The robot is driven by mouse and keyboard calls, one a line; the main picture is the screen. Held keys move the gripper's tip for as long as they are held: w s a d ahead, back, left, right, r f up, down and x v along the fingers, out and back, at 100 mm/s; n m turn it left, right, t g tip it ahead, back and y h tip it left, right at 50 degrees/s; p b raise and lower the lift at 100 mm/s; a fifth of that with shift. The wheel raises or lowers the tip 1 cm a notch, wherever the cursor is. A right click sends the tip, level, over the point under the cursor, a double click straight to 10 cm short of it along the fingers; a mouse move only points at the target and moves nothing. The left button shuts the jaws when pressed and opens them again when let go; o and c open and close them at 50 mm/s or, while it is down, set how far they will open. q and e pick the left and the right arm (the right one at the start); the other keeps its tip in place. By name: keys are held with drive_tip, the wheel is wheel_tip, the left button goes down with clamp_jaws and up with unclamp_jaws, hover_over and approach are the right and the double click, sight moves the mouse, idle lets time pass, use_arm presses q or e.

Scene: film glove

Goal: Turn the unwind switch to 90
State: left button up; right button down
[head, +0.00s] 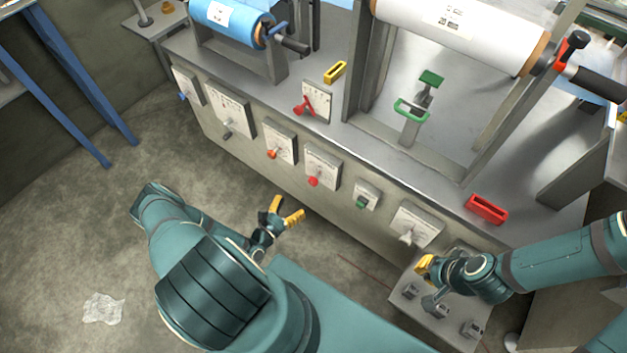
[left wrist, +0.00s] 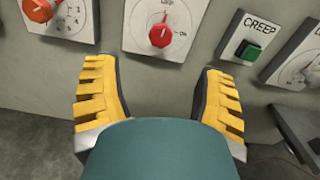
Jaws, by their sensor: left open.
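The front of the machine carries a row of white switch plates. No plate reads clearly as the unwind switch, so I cannot tell which one it is. The row includes an orange knob (head: 272,153), a red knob (head: 313,180), a green button (head: 361,202) and a grey knob (head: 406,237). My left gripper (head: 285,209) is open and empty, low in front of the panel. In the left wrist view the red knob (left wrist: 161,35) lies ahead, between and beyond the fingertips, untouched. The green button marked CREEP (left wrist: 248,51) is to its right. My right gripper (head: 427,270) is near a lower box at the right; its opening is unclear.
A blue lever (head: 183,96) and a grey lever (head: 228,131) are further left on the panel. A red handle (head: 304,106) sits on a plate above. A blue roll (head: 232,20) and a white roll (head: 465,28) lie on top. The floor at left is mostly clear.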

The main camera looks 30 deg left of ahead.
sight(311, 183)
use_arm(q)
drive_tip(key=w, duration=0.4)
drive_tip(key=w+b, duration=0.1)
drive_tip(key=w, duration=0.3)
drive_tip(key=w+d+b, duration=0.1)
drive_tip(key=w, duration=0.3)
drive_tip(key=shift+w, duration=0.15)
drive_tip(key=c, duration=1.2)
